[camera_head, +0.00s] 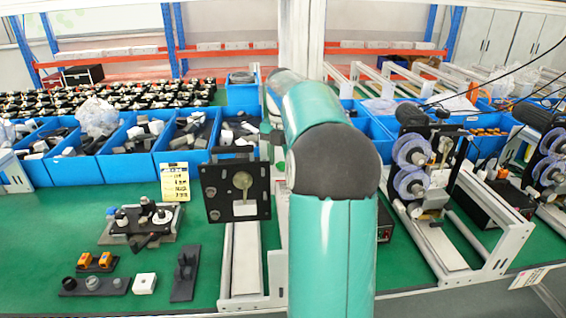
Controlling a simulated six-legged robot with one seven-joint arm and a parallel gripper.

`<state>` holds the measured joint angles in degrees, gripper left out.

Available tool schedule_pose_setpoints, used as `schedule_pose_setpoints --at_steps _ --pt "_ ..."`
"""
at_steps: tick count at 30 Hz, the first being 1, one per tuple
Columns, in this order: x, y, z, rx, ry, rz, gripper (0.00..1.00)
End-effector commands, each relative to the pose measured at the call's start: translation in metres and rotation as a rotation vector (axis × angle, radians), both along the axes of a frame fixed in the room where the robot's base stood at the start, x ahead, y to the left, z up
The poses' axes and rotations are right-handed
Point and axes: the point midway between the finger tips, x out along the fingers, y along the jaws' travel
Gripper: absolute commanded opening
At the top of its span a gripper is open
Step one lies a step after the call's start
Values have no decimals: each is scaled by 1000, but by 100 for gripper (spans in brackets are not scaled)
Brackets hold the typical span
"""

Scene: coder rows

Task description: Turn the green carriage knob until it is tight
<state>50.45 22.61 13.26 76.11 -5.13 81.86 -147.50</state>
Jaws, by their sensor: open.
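A black upright plate (212,194) stands left of my arm, above a pale frame. A small round pale olive knob (242,181) sits on its face, with a white label below it. This may be the green carriage knob, but its colour is dull and I cannot tell how tight it is. My teal arm with a dark joint cap fills the middle of the view and hides what lies behind it. My gripper cannot be made out; its fingers are hidden behind the arm.
Blue bins (75,170) of parts line the bench's back. Coder machines with blue reels (410,150) stand at right. Green surface is bare at far left.

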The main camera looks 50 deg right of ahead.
Motion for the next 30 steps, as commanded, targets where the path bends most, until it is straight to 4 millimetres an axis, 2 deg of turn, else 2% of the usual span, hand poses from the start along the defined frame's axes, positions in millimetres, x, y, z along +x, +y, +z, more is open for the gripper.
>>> schedule_pose_setpoints --at_steps 5,8,12,16,20,22,23,24,25,30 --pt "0 0 0 0 0 -1 48" --pt "0 0 0 0 0 -2 33" --pt "0 0 0 0 0 -2 6" --pt "1 1 0 0 -1 -30 6" --pt "1 1 0 0 -1 -173 6" --pt "1 1 0 -1 0 -267 6" --pt "1 1 0 0 0 -273 37" --pt "1 1 0 0 -1 -270 45" --pt "1 1 0 0 -1 -269 48" --pt "0 0 0 0 0 -267 48"
